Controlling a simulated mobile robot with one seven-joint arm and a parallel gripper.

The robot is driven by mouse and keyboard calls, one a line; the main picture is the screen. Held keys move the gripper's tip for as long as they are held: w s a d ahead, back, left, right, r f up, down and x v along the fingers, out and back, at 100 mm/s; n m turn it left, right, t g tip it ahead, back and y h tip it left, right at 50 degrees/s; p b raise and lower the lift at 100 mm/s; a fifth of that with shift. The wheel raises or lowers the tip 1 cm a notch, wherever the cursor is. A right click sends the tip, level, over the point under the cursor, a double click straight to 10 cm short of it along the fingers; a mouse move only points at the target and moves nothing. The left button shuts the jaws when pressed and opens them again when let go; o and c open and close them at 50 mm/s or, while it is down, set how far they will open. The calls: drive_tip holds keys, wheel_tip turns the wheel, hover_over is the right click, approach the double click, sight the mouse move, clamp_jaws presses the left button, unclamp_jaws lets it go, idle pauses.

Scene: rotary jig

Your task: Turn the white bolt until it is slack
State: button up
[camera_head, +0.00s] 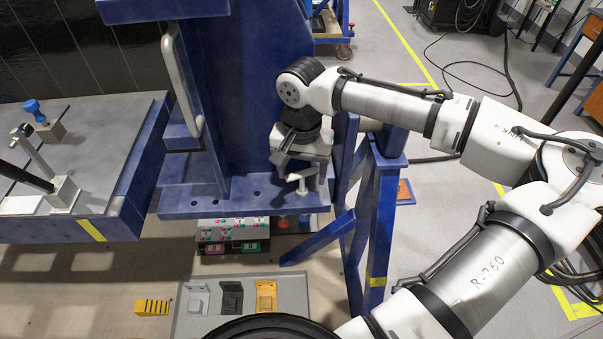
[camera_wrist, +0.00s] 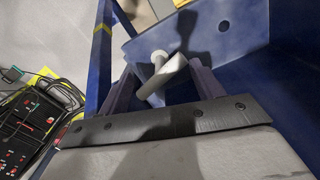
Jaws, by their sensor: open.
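The white bolt (camera_head: 303,187) with its crossbar sits at the front edge of a blue steel fixture (camera_head: 240,200). In the wrist view, the bolt's pale crossbar (camera_wrist: 163,80) lies slanted between my two fingers, with its round white end (camera_wrist: 159,58) just beyond. My gripper (camera_head: 302,171) is open, directly over the bolt, with a finger on each side of the bar; its fingers also show in the wrist view (camera_wrist: 153,76). I cannot tell whether either finger touches the bar. The bolt's threaded part is hidden.
Blue support legs (camera_head: 374,230) stand right of the bolt. A blue-framed table (camera_head: 120,200) with clamps is at left. A grey tray (camera_head: 235,318) with parts lies on the floor, near a control box (camera_head: 235,230). Cables lie on the open floor at right.

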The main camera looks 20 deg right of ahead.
sight(302, 182)
drive_tip(key=shift+f, duration=1.25)
